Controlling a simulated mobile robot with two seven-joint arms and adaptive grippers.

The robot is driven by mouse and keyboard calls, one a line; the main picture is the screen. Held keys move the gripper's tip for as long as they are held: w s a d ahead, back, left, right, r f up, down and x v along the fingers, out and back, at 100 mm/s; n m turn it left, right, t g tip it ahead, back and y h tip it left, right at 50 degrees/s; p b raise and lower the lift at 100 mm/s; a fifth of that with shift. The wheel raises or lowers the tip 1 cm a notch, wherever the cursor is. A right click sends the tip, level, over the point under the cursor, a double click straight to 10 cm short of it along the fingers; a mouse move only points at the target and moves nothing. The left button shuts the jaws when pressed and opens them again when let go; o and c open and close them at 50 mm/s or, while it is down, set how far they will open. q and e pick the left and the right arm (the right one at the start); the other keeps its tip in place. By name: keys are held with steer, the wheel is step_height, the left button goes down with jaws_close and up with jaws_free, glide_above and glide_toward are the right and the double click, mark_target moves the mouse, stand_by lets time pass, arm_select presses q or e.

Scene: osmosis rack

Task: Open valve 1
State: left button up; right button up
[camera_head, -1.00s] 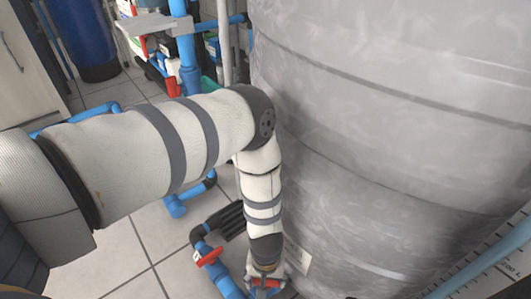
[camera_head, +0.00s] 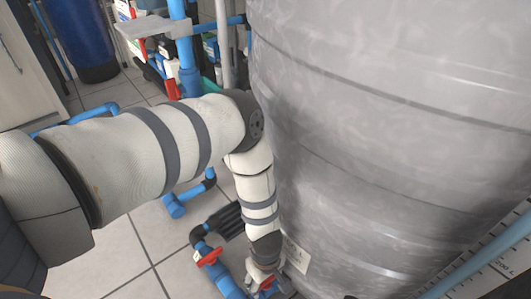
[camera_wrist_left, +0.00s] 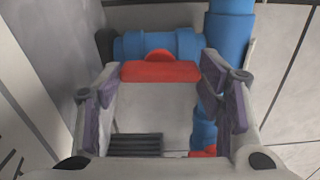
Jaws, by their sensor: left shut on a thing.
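A red valve handle (camera_wrist_left: 160,71) on a blue pipe valve (camera_wrist_left: 160,45) lies between the fingertips of my left gripper (camera_wrist_left: 158,80) in the wrist view, one finger at each end of it. The gripper is shut on this handle. In the head view the left gripper (camera_head: 262,282) is low at the bottom edge, beside the grey tank, and the red handle (camera_head: 268,283) shows partly at its fingers. A second red valve handle (camera_head: 209,257) sits on the pipe to its left. No number shows on either valve. My right gripper is not in view.
The large grey tank (camera_head: 390,130) fills the right side, close to my left forearm. Blue pipes (camera_head: 228,287) and a dark ribbed piece (camera_head: 226,220) lie near the tiled floor (camera_head: 130,240). More pipes and a blue tank (camera_head: 85,40) stand at the back left.

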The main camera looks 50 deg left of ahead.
arm_select(q)
steer(key=shift+n, duration=0.3)
stand_by(0.4)
steer(key=o, duration=1.1)
steer(key=shift+o, duration=0.2)
steer(key=shift+w, duration=0.1)
